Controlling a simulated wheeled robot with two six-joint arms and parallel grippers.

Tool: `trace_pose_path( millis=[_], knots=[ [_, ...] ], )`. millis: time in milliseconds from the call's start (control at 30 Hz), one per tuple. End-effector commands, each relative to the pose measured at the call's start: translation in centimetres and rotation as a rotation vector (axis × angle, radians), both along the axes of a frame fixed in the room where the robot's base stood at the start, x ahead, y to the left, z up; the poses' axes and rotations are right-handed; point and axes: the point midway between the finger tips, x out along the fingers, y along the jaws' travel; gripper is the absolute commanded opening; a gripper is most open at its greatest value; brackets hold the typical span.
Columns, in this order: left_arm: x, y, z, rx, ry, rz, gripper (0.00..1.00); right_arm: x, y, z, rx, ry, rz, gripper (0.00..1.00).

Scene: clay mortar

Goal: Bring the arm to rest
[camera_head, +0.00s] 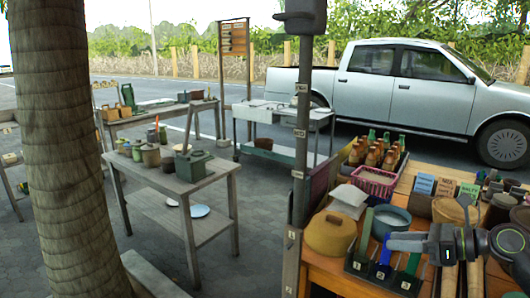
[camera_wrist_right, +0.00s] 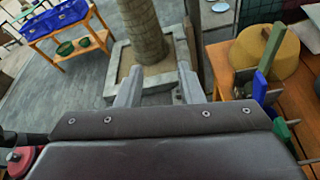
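My right arm (camera_head: 470,243) comes in from the right in the head view, over the wooden table (camera_head: 345,281). Its gripper (camera_head: 392,241) points left, close to a dark holder with green and blue upright handles (camera_head: 383,270). From the head view I cannot tell whether it touches them. In the right wrist view the two grey fingers (camera_wrist_right: 160,75) stand wide apart with nothing between them. The holder's blue and green handles (camera_wrist_right: 262,85) show to the right of the fingers there. My left gripper is in neither view.
The table is crowded: a tan lidded pot (camera_head: 330,233), a blue-grey bowl (camera_head: 391,217), a pink basket (camera_head: 374,184), and bottles (camera_head: 373,156). A grey post (camera_head: 299,150) stands at its left edge. A tree trunk (camera_head: 68,150) rises at left. Paving between tables is open.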

Motion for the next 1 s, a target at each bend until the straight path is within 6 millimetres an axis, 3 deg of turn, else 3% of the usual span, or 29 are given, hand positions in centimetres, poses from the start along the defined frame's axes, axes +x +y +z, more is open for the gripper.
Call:
trace_pose_path(
  millis=[100,200,333,467,567,767,900,1000],
  knots=[
    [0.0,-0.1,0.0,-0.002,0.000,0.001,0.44,-0.4,2.6,0.2,0.295,-0.006,-0.073,0.34],
    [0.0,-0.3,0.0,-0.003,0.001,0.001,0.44,-0.8,3.4,0.6,0.543,0.008,-0.159,0.34],
    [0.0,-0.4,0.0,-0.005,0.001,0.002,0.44,-1.4,2.9,0.6,0.861,0.052,-0.300,0.34],
    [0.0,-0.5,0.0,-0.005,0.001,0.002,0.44,-2.3,1.1,-0.6,1.169,0.122,-0.475,0.34],
    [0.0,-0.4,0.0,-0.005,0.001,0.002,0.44,-3.3,-0.8,-2.6,1.395,0.190,-0.633,0.34],
    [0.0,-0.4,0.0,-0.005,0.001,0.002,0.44,-7.1,-4.1,-9.0,1.804,0.358,-0.999,0.34],
    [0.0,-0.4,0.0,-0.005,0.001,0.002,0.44,-11.3,-5.0,-14.7,2.040,0.497,-1.301,0.34],
    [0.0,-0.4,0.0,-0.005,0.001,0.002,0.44,-15.2,-4.6,-18.8,2.175,0.603,-1.538,0.34]
  ],
)
